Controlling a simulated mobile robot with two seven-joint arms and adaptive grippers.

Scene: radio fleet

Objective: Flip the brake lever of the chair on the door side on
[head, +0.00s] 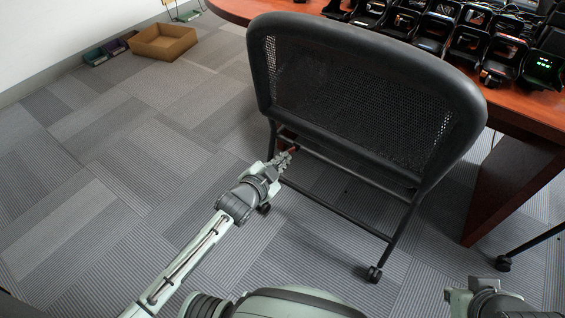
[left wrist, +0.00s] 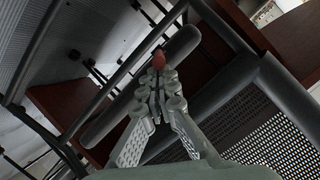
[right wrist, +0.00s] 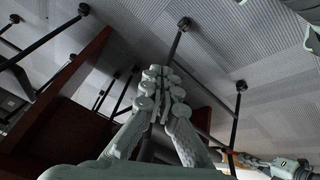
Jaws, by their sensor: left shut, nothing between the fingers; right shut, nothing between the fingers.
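A black mesh-backed chair (head: 360,95) on casters stands at the table, its back towards me. A small red knob (left wrist: 159,60), apparently the tip of the brake lever, shows in the left wrist view by the chair's dark tubes. My left gripper (left wrist: 158,88) is shut and empty, its tips right at the knob; contact cannot be told. In the head view the left gripper (head: 285,158) is at the chair's left side, below the backrest. My right gripper (right wrist: 165,82) is shut and empty, pointing under the table. The lever's shaft is mostly hidden.
A reddish-brown table (head: 525,110) holds several black radios in chargers (head: 468,42). An open cardboard box (head: 163,42) and small bins (head: 105,52) lie by the wall. The carpet on the left is clear. A table panel (head: 505,185) stands right of the chair.

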